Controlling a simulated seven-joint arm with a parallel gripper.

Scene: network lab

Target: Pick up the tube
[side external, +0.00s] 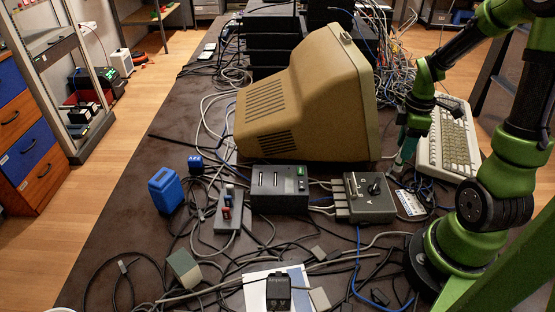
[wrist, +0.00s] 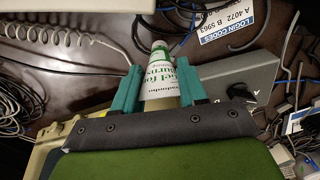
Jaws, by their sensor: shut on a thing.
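The tube (wrist: 158,72) is white with green lettering that reads in part "gel for burns". In the wrist view it sits between the two teal fingers of my gripper (wrist: 157,88), which is shut on it. The tube's far end points up the picture, past the fingertips. In the side external view my gripper (side external: 399,168) is low over the desk, between the beige monitor and the keyboard. The tube is too small and too covered to make out clearly there, and I cannot tell whether it still touches the desk.
The beige monitor (side external: 310,100) stands left of my gripper, and the keyboard (side external: 449,143) lies to its right. A grey switch box (side external: 362,207) and a "login codes" label (side external: 411,204) are just in front. Loose cables cover much of the desk (side external: 95,225).

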